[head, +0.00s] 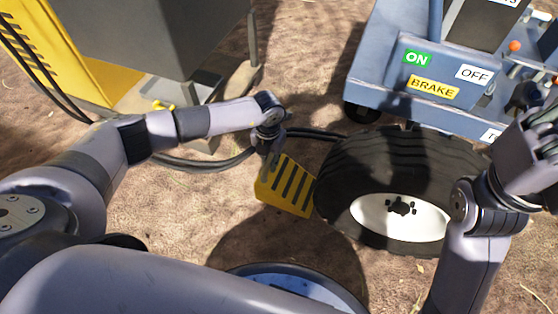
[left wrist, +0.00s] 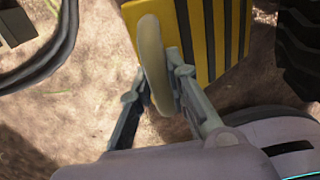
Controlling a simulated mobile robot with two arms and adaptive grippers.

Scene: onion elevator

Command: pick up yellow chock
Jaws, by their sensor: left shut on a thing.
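The yellow chock (head: 287,186) with dark stripes stands beside the large tire, in the middle of the head view. My left gripper (head: 269,160) is over its upper left end. In the left wrist view the striped chock (left wrist: 205,35) is at the top, with a beige loop-like handle (left wrist: 151,60) in front of it. My left gripper (left wrist: 157,82) has one finger on each side of this handle and is shut on it. Whether the chock touches the ground cannot be told. My right gripper (head: 532,150) is at the right edge, away from the chock; its fingers are unclear.
The black tire (head: 350,165) with a white hub (head: 385,218) lies close to the chock's right. A blue machine (head: 400,75) with ON, OFF and BRAKE labels stands behind it. A dark cable (head: 215,165) runs behind my left arm. Bare dirt is in front.

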